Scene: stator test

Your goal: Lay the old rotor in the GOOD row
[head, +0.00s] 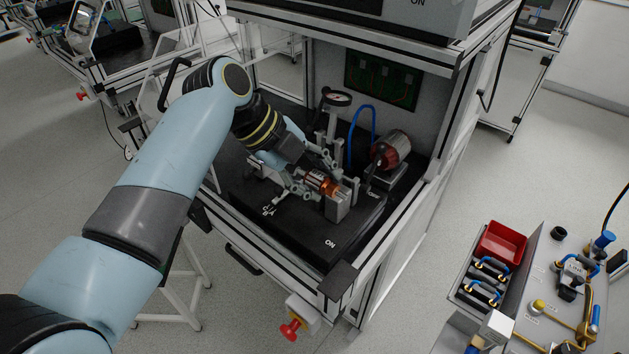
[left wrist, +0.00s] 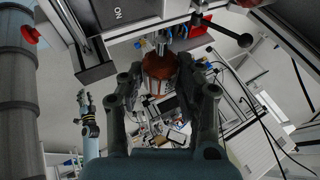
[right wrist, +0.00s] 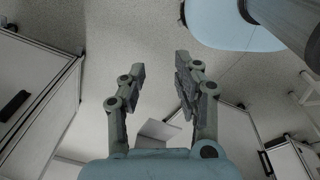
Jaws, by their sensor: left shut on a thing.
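The rotor (head: 320,183), copper-orange with a metal shaft, lies at the grey metal blocks of the test fixture (head: 338,207) inside the bench. My left gripper (head: 317,178) is shut around the rotor's body. In the left wrist view the rotor (left wrist: 158,68) sits between the fingertips of the left gripper (left wrist: 160,88). I cannot tell whether the rotor still touches the fixture. My right gripper (right wrist: 160,72) is open and empty above the pale floor; it does not show in the head view. No GOOD row label is readable.
A red-ended motor (head: 390,150), a dial gauge (head: 336,97) and a blue hose (head: 361,121) stand close behind the fixture. The bench's side frame (head: 398,235) is near on the right. A red bin (head: 502,243) and a parts table (head: 548,262) are at lower right.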

